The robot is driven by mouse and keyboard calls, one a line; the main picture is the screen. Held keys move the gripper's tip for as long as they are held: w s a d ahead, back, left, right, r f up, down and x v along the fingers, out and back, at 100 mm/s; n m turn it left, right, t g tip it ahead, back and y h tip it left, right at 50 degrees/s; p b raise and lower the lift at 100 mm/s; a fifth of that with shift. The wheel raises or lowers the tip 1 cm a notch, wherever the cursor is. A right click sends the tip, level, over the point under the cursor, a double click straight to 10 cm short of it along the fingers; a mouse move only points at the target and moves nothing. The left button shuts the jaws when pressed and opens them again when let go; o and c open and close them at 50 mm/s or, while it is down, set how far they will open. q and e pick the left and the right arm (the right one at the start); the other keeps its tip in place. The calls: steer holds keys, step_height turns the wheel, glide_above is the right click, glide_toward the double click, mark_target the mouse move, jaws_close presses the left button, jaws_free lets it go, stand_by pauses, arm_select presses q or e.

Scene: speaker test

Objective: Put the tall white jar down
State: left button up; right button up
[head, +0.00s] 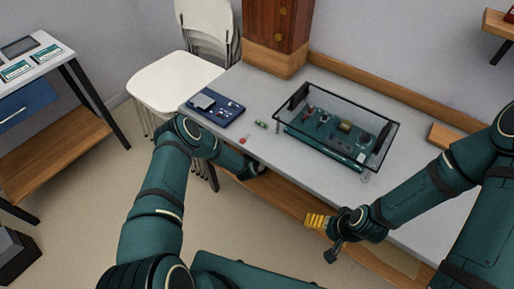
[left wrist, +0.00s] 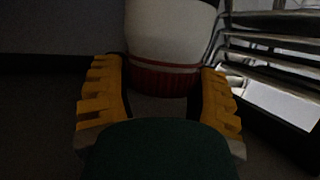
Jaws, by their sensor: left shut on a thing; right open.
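The white jar (left wrist: 170,30), with a dark red lower band, fills the top middle of the left wrist view; its top is out of frame. My left gripper (left wrist: 160,95) has yellow fingers on both sides of the jar and is shut on it. In the head view my left forearm reaches to the table's front edge, where the left fingers and the jar are hidden. What lies under the jar cannot be told. My right gripper (head: 325,234) is open and empty in front of the table's near edge.
A wooden cabinet (head: 277,35) stands behind. A wooden shelf (head: 290,200) runs below the tabletop. White chairs (head: 172,82) stand at the left.

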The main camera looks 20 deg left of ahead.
arm_select(q)
steer(key=shift+f+b, duration=0.6)
steer(key=shift+f, duration=1)
steer(key=o, duration=1.3)
steer(key=shift+s, duration=0.1)
steer(key=shift+s+r+p, duration=0.2)
steer(key=shift+s+p, duration=0.1)
steer(key=shift+s, duration=0.25)
steer(key=p+v, duration=0.3)
steer(key=v, duration=0.7)
steer(key=shift+s+r, duration=0.1)
steer(key=shift+s, duration=0.3)
